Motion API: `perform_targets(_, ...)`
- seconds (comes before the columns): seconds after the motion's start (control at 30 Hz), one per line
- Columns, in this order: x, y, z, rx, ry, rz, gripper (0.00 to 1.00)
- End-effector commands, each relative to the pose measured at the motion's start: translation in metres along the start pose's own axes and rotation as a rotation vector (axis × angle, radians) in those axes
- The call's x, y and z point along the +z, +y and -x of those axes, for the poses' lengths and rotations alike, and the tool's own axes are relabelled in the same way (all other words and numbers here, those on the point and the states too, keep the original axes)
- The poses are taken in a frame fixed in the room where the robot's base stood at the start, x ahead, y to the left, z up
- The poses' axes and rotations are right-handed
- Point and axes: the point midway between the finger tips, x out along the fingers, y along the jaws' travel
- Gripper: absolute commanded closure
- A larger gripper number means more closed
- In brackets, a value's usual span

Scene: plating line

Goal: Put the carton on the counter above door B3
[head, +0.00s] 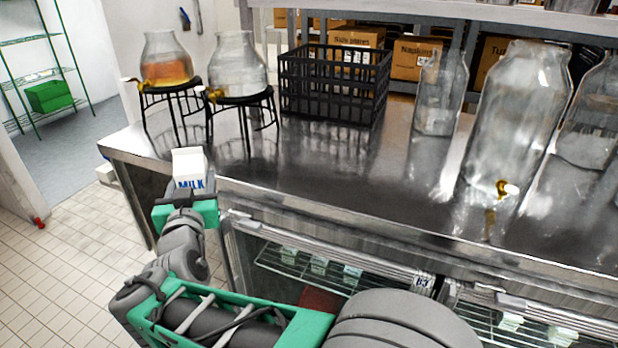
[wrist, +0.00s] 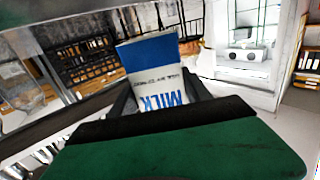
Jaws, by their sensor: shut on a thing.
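The white and blue milk carton (head: 188,163) is held in my gripper (head: 185,188) near the left front corner of the steel counter (head: 325,165). In the wrist view the carton (wrist: 155,72) stands between the two dark fingers, its MILK print upside down. My gripper is shut on it. I cannot tell whether the carton is over the counter edge or just in front of it. Door B3 (head: 335,262) is a glass door under the counter, right of the carton, with its label near its upper right corner. My arm hides part of the door.
Two glass dispensers on black stands (head: 170,88) (head: 240,92) and a black crate (head: 333,85) stand at the back left of the counter. Large glass jars (head: 517,115) stand to the right. The counter front above door B3 is clear.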

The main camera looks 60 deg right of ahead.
Motion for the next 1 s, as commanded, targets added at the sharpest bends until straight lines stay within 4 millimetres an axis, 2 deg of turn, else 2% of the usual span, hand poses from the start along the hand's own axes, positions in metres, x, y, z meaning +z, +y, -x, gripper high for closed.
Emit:
perform_targets(0.03, -0.007, 0.038, -0.012, 0.084, 0.006, -0.007, 1.00)
perform_targets(0.1, -0.016, 0.086, -0.022, 0.185, 0.009, -0.009, 1.00)
perform_targets(0.17, -0.024, 0.127, -0.026, 0.266, 0.012, -0.010, 1.00)
perform_targets(0.2, -0.029, 0.154, -0.027, 0.320, 0.014, -0.010, 1.00)
perform_targets(0.3, -0.042, 0.213, -0.022, 0.437, 0.020, -0.006, 1.00)
perform_targets(0.4, -0.051, 0.258, -0.014, 0.525, 0.024, -0.002, 1.00)
perform_targets(0.5, -0.058, 0.286, -0.006, 0.582, 0.027, 0.002, 1.00)
perform_targets(0.67, -0.059, 0.307, -0.007, 0.616, 0.025, 0.007, 1.00)
perform_targets(0.77, -0.049, 0.321, -0.022, 0.619, 0.022, 0.008, 1.00)
perform_targets(1.0, -0.021, 0.361, -0.075, 0.617, 0.023, 0.006, 1.00)
